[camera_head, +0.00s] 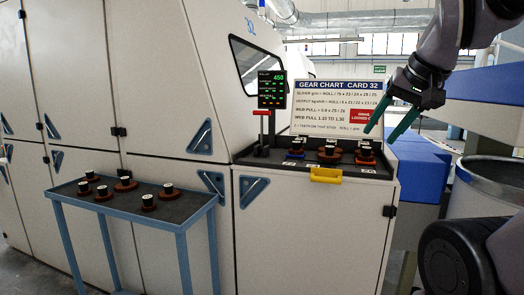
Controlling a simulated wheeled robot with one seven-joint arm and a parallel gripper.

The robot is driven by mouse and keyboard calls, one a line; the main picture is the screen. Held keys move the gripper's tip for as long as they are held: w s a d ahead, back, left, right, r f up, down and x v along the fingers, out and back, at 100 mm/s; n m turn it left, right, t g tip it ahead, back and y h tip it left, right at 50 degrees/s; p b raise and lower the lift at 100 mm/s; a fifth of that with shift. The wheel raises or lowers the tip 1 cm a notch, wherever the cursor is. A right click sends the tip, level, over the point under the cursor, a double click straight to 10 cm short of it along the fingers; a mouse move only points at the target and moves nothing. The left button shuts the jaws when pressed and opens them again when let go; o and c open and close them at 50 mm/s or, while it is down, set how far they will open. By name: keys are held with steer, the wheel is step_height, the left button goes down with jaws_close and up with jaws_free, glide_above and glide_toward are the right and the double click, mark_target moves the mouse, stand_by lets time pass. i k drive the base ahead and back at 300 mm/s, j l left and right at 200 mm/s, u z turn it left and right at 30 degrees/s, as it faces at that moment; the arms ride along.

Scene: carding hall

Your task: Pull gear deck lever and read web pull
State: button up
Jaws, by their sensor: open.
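The gear deck (257,158) is a dark tray on top of a pale cabinet. A lever with a red grip (262,113) stands upright at its back left. A yellow handle (326,175) is on the deck's front edge. A black display (271,89) shows green 450 above smaller unreadable lines. The gear chart board (335,107) includes web pull lines; one appears to read 1.10 to 1.30. My gripper (378,136) is open and empty, its teal fingers above the deck's right end, well right of the lever.
A blue side table (176,210) at left holds several gears on red-brown bases (125,184). The large card machine (150,80) fills the left and back. A grey can (492,182) stands at right, near blue machine parts (420,165). A red sign (363,116) is on the chart.

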mark_target(254, 112)
steer(key=i+j+z, duration=0.2)
steer(key=j, duration=0.15)
steer(key=i+j+z, duration=0.15)
steer(key=j, duration=0.25)
steer(key=i+j+z, duration=0.2)
steer(key=j, duration=0.2)
